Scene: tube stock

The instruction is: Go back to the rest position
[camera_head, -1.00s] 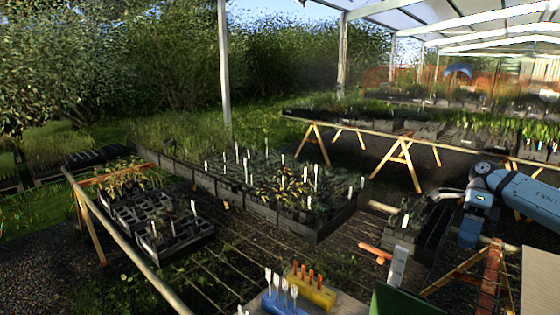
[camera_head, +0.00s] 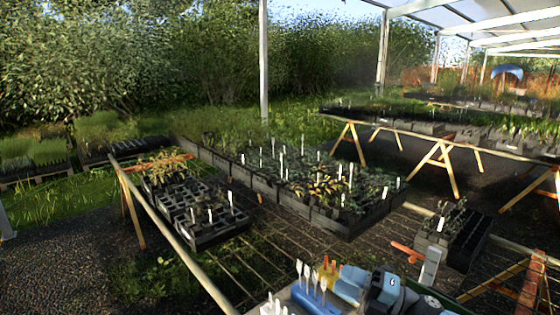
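My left gripper is not in view.
A dark crate of plants (camera_head: 468,238) stands at the right, with a wooden trestle (camera_head: 535,285) near it. Black seedling trays (camera_head: 215,235) sit on a slatted bench at centre left. A long plant table (camera_head: 400,125) is behind. Gravel (camera_head: 60,260) lies open at lower left.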

